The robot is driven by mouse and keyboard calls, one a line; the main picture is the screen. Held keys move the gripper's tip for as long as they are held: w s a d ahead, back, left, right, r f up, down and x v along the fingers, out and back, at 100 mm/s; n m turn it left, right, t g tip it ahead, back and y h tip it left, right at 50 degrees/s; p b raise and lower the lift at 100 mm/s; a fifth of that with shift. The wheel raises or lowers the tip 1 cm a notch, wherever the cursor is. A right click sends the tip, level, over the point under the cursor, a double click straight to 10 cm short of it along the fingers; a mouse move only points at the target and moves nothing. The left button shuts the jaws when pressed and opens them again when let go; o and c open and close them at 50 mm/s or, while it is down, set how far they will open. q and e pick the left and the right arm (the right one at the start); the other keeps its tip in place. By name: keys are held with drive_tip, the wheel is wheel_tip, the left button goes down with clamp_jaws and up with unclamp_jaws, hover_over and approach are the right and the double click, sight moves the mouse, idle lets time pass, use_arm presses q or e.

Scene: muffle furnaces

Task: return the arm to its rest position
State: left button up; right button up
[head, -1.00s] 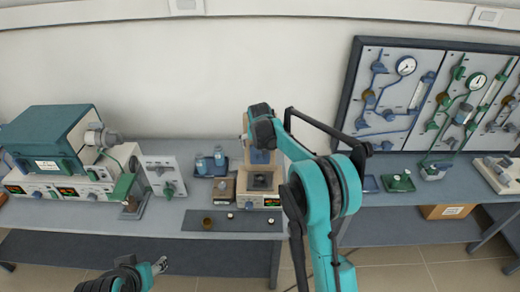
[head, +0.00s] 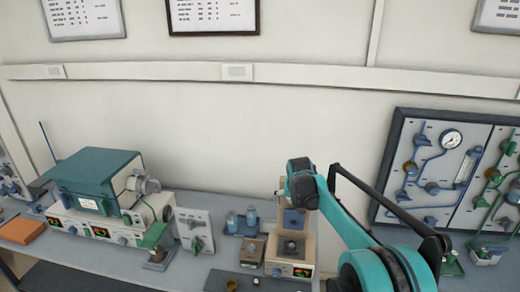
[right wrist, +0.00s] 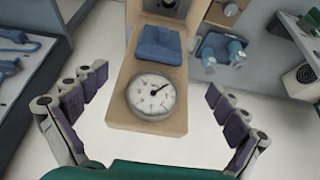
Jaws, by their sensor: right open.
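My right arm (head: 365,235) comes in from the lower right of the head view and bends up over the bench. Its upper end is in front of the wall, above and beside the beige device (head: 300,263). The fingers are not clear in the head view. In the right wrist view my right gripper (right wrist: 157,85) is open, its two purple-padded fingers wide apart with nothing held. My left gripper is out of view.
A teal-topped muffle furnace (head: 95,175) stands on the bench at left, with a grey valve panel (head: 194,230) beside it. A framed gauge board (head: 440,180) is at right.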

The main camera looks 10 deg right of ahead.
drive_tip(key=s+a+r+n+b, duration=0.1)
drive_tip(key=s+r+b, duration=0.2)
drive_tip(key=s, duration=1)
drive_tip(key=s+a+f+b, duration=0.1)
drive_tip(key=s+f, duration=0.3)
drive_tip(key=s, duration=0.4)
drive_tip(key=s+f+n+t+y+b, duration=0.1)
drive_tip(key=s+f, duration=0.3)
drive_tip(key=s, duration=0.5)
drive_tip(key=s+a+f+n+t+b, duration=0.1)
drive_tip(key=s+f, duration=0.3)
drive_tip(key=s, duration=0.4)
drive_tip(key=shift+s+a+b, duration=0.25)
drive_tip(key=shift+a+b, duration=0.1)
drive_tip(key=shift+b, duration=0.3)
